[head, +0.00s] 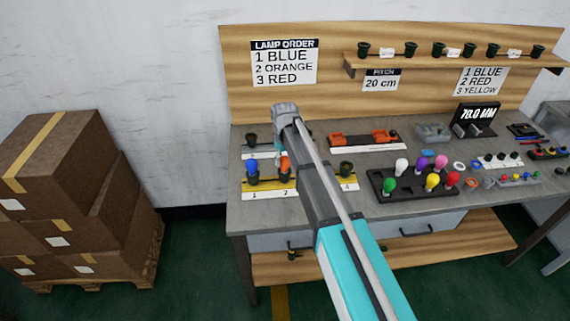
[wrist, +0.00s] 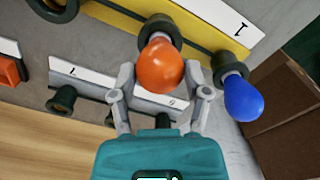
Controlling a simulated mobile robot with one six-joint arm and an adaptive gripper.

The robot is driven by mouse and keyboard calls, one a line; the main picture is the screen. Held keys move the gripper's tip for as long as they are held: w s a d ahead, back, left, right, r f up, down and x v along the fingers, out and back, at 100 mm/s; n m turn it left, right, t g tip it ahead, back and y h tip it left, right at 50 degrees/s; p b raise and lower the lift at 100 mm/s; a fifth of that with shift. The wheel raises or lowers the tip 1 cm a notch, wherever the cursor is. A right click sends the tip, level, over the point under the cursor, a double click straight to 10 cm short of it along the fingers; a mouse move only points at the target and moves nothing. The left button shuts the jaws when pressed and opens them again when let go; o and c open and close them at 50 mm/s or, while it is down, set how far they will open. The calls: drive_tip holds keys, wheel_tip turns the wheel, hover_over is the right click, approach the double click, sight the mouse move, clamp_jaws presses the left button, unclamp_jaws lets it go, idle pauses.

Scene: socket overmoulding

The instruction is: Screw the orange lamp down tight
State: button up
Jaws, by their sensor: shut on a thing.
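The orange lamp (wrist: 160,66) sits in a dark socket (wrist: 160,30) on the yellow-edged strip (wrist: 118,17). My gripper (wrist: 163,92) has one finger on each side of the bulb and is shut on it; the contact itself is hard to see. The lamp looks roughly in line with its socket; I cannot tell how deep it is seated. In the head view the orange lamp (head: 285,163) shows at label 2, with my arm partly over the strip and the fingertips hidden.
A blue lamp (wrist: 242,97) stands in the neighbouring socket, close to one finger. A dark empty socket (head: 346,168) is farther right on the strip. A black tray (head: 405,203) holds several coloured lamps. A sign (head: 284,63) lists blue, orange, red. Cardboard boxes (head: 60,190) stand left.

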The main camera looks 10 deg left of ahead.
drive_tip(key=shift+m, duration=2.6)
drive_tip(key=shift+m, duration=0.6)
drive_tip(key=o, duration=1)
drive_tip(key=shift+o, duration=0.2)
